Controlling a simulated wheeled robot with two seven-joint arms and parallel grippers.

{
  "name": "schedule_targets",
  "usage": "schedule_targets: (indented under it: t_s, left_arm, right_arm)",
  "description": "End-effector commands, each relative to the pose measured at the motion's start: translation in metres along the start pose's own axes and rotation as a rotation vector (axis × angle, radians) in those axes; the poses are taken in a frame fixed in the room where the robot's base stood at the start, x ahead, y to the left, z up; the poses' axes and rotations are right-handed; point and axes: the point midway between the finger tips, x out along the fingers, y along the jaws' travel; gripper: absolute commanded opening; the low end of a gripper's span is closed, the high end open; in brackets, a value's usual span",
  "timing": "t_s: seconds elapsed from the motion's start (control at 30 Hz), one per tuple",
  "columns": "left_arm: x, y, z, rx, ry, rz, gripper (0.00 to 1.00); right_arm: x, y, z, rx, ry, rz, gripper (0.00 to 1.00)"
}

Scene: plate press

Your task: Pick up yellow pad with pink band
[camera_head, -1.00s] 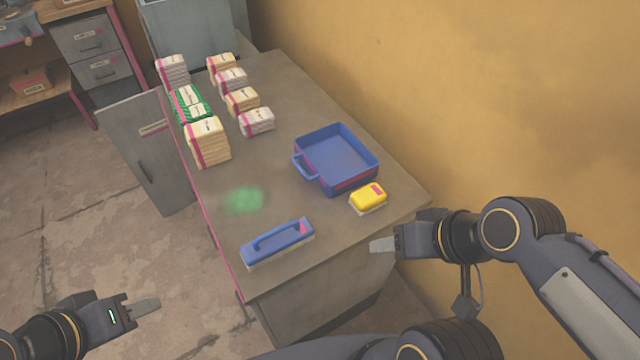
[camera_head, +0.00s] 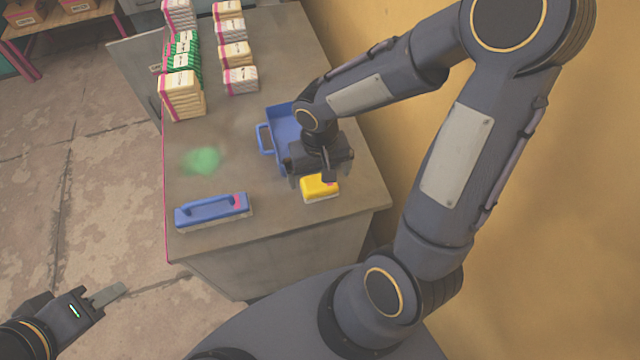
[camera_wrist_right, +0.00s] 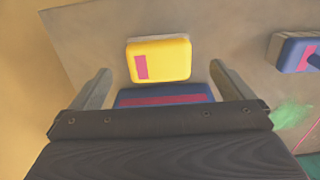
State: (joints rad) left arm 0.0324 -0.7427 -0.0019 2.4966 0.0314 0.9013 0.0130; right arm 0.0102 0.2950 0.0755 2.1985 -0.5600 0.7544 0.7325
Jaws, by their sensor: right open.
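The yellow pad (camera_head: 316,187) with a pink band lies on the table near its right front corner, just in front of the blue tray. In the right wrist view the yellow pad (camera_wrist_right: 168,62) lies ahead, between the lines of the two fingers, its pink band at the left. My right gripper (camera_head: 309,179) is open and empty, above the tray's front edge and close behind the pad.
The blue tray (camera_head: 265,138) is partly hidden by my right arm. A blue handled block (camera_head: 212,210) lies at the table's left front. Stacked packs (camera_head: 181,95) stand at the back left. A green stain (camera_head: 200,160) marks clear table (camera_head: 225,135). The wall is at right.

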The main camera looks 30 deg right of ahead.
Motion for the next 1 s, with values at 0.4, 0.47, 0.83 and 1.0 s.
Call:
schedule_targets:
  t_s: [0.4, 0.47, 0.83, 1.0]
  left_arm:
    - [0.0, 0.0, 0.0, 0.0, 0.0, 0.0, 0.36]
    - [0.0, 0.0, 0.0, 0.0, 0.0, 0.0, 0.36]
    - [-0.001, 0.0, 0.0, 0.0, 0.0, 0.0, 0.36]
    - [-0.001, 0.0, 0.0, 0.0, 0.0, 0.0, 0.36]
  right_arm:
    - [0.05, 0.003, -0.006, -0.002, -0.001, -0.001, 1.0]
    - [0.051, 0.003, -0.006, -0.001, 0.0, -0.001, 1.0]
    - [0.05, 0.003, -0.006, -0.001, 0.001, -0.001, 0.72]
    - [0.05, 0.003, -0.006, -0.001, 0.001, -0.001, 0.54]
